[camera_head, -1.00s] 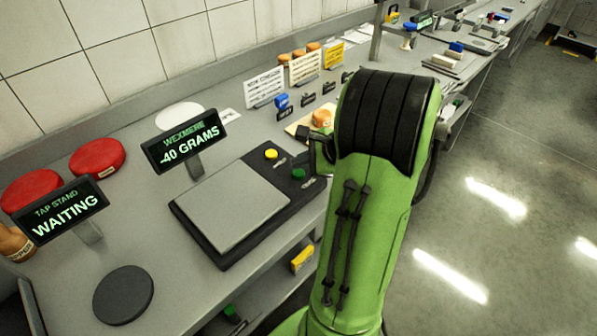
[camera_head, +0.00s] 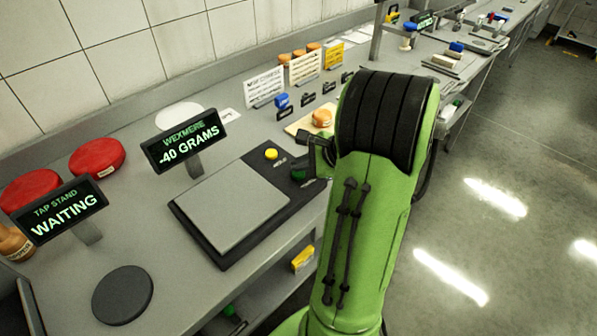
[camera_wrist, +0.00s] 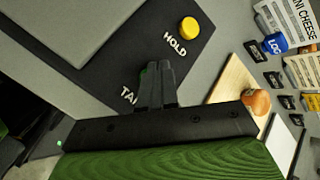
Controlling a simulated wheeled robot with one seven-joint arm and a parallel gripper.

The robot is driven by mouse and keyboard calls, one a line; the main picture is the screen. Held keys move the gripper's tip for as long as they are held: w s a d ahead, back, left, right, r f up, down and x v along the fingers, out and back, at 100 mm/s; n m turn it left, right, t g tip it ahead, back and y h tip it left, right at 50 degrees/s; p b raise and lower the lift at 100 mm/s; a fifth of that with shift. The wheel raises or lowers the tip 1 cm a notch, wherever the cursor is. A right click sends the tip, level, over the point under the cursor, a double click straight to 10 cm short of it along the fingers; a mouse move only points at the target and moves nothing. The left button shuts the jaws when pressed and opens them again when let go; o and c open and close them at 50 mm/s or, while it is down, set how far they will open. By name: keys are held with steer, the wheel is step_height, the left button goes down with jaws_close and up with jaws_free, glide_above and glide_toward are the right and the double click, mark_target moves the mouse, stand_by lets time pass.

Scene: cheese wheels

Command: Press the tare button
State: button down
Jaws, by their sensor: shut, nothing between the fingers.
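The scale (camera_head: 235,205) has a grey plate on a black base, with a yellow button (camera_head: 271,154) and a green button (camera_head: 298,174) on its control strip. Its display (camera_head: 184,142) reads "WEXMERE -40 GRAMS". In the wrist view the yellow button (camera_wrist: 189,29) is marked HOLD, and a partly covered label (camera_wrist: 129,95) shows "TA". My gripper (camera_wrist: 158,70) is shut and empty, its fingertips over the green button. Only a green sliver (camera_wrist: 143,74) shows beside the fingers. I cannot tell whether they touch the button.
A second display (camera_head: 66,211) reads "TAP STAND WAITING", near a dark round pad (camera_head: 123,294). Red cheese wheels (camera_head: 97,158) lie at the left. A board with an orange cheese (camera_head: 321,118), a blue stamp (camera_head: 282,101) and label cards (camera_head: 305,68) stand behind the scale.

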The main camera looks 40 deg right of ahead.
mark_target(302, 174)
steer(key=shift+f, duration=0.3)
stand_by(0.5)
steer(key=shift+r+p, duration=0.85)
step_height(302, 174, up, 5)
steer(key=p, duration=0.5)
steer(key=shift+r, duration=0.1)
stand_by(0.4)
